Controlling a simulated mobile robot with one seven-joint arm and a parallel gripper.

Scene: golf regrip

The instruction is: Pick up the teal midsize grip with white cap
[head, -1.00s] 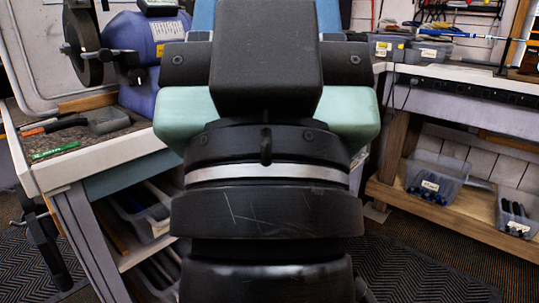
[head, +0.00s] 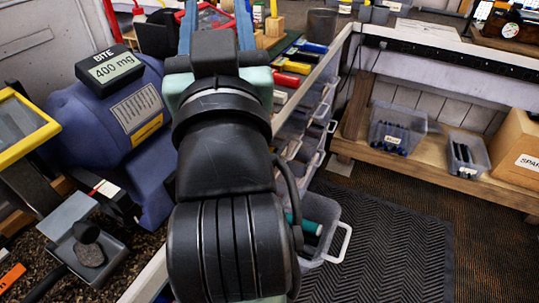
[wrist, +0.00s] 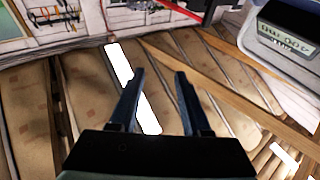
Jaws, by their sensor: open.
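A teal cylinder (head: 306,224) lies in a clear plastic bin (head: 327,243) low beside the bench, partly hidden behind my arm. It looks like a grip, but no white cap shows on it from here. My gripper (wrist: 160,72) is open, with nothing between its two dark blue fingers in the wrist view. In the head view the blue fingers reach up past the wrist at the top, far from the bin. The wrist view shows tan panels and wooden beams beyond the fingers, and no teal grip.
A blue machine (head: 110,125) with a "400 mg" display stands left of my arm. Colored grips (head: 296,67) lie on the bench beyond. Clear bins (head: 398,128) sit on the low wooden shelf at right. A dark floor mat (head: 395,240) is clear.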

